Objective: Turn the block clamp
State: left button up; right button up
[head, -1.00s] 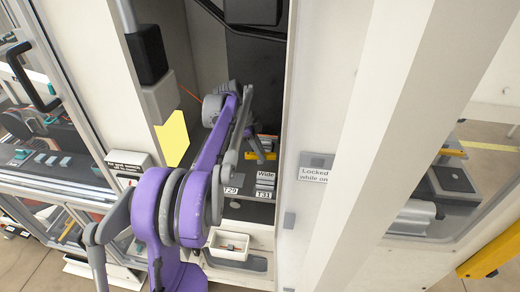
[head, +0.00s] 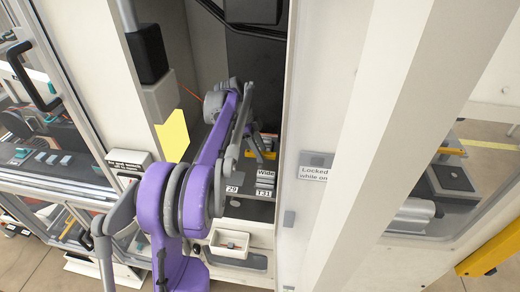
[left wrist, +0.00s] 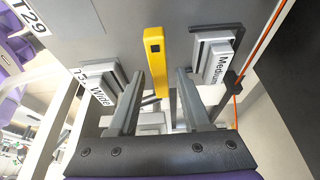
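A yellow bar (left wrist: 156,50), which looks like the block clamp's lever, stands out from a grey panel in the left wrist view. Its near end lies between my left gripper's fingers (left wrist: 160,78), with a gap visible on each side. The fingers are apart and hold nothing. In the head view my left gripper (head: 257,148) is inside the open cabinet, close to the yellow bar (head: 269,154), which it partly hides. A block stack labelled Wide (left wrist: 100,88) is left of the bar and one labelled Medium (left wrist: 217,60) is right of it. My right gripper does not show.
The cabinet opening is narrow, between a left wall with a yellow note (head: 173,137) and a white right post (head: 335,150). A white tray (head: 229,243) sits low in front. An orange wire (left wrist: 252,62) runs right of the Medium stack.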

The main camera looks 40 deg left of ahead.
pick_arm(q)
jog(key=shift+r, duration=0.1)
jog(key=v, duration=1)
jog(key=shift+s+a+r+p, duration=0.15)
jog(key=shift+a+r+p, duration=0.1)
jog(key=shift+p, duration=0.1)
